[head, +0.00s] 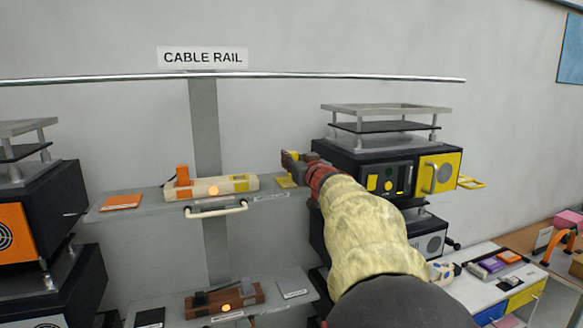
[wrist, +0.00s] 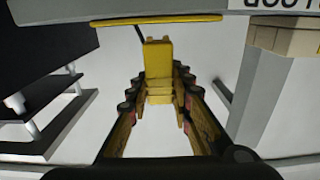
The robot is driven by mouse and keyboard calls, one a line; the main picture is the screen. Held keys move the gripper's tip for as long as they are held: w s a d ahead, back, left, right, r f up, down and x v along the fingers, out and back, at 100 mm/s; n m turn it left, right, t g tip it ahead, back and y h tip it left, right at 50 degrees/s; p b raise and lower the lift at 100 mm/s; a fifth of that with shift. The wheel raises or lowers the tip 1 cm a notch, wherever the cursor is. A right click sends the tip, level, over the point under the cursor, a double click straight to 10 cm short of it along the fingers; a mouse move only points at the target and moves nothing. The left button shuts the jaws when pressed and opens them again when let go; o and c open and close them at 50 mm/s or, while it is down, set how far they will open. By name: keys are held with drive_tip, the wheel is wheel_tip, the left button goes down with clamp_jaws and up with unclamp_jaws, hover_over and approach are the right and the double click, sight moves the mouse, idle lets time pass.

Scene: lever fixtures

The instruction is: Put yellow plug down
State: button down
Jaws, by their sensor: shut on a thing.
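A yellow plug (wrist: 158,70) sits between the two fingers of my gripper (wrist: 158,95), which is shut on it. In the head view my gripper (head: 291,162) is at the right end of the upper shelf (head: 165,199), close to a yellow pad (head: 286,183). The gripper mostly hides the plug there. In the wrist view a yellow strip (wrist: 155,20), which looks like the pad's edge, lies just beyond the plug. I cannot tell whether the plug touches the pad.
A wooden socket block (head: 210,188) with an orange plug (head: 183,175) and a yellow socket (head: 240,183) stands left on the shelf, near an orange pad (head: 121,202). A black machine with a yellow door (head: 440,173) stands close right. A handle (head: 216,210) juts from the shelf front.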

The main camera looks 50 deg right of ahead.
drive_tip(key=shift+f, duration=0.5)
drive_tip(key=shift+f, duration=0.2)
drive_tip(key=c, duration=1.6)
unclamp_jaws()
drive_tip(key=shift+r, duration=0.15)
drive_tip(key=shift+s+a, duration=0.15)
drive_tip(key=shift+s, duration=0.1)
drive_tip(key=v, duration=1.1)
drive_tip(key=shift+s+a, duration=0.2)
drive_tip(key=shift+a, duration=0.05)
